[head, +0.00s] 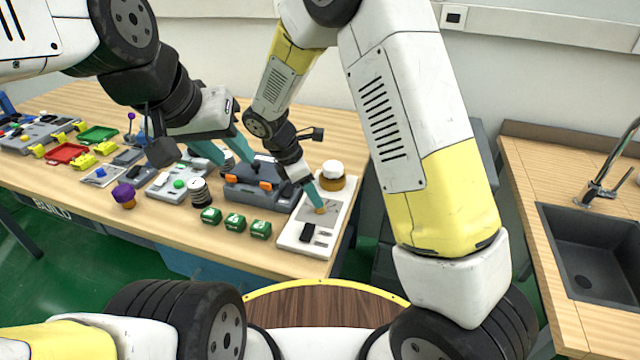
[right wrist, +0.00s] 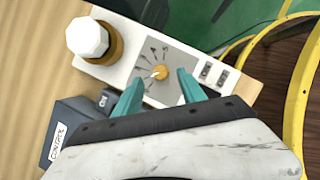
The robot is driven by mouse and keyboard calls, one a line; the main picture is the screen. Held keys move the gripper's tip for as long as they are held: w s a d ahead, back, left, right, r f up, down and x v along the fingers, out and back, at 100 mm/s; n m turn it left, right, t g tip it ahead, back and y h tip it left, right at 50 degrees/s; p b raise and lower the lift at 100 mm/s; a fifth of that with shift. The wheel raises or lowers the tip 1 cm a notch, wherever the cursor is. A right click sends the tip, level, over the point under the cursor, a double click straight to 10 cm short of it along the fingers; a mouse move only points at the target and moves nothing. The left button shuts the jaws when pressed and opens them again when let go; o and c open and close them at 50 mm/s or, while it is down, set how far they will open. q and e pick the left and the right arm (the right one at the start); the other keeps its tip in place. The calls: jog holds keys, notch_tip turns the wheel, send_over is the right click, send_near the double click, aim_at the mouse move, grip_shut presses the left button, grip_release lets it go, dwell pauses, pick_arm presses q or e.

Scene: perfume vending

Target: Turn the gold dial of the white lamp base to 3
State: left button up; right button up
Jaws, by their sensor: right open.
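The white lamp base (head: 291,238) stands near the table's right end; it also fills the middle of the right wrist view (right wrist: 122,72). Its small gold dial (right wrist: 160,72) sits on a grey panel with dark marks fanned around its left and upper sides. The dial's pale pointer seems to face left, but the numbers are too small to read. My right gripper (right wrist: 160,78) is open, with its teal fingertips on either side of the dial and a gap to each. In the head view it reaches down over the panel. My left gripper (head: 225,153) is open and empty above the table's middle.
A white-capped amber knob or bulb (head: 332,170) stands at the base's far end; black switches (head: 307,232) are at its near end. A grey device with orange parts (head: 262,190) is close on the left. Several green blocks (head: 234,222) line the front.

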jog(key=shift+x, duration=2)
grip_shut()
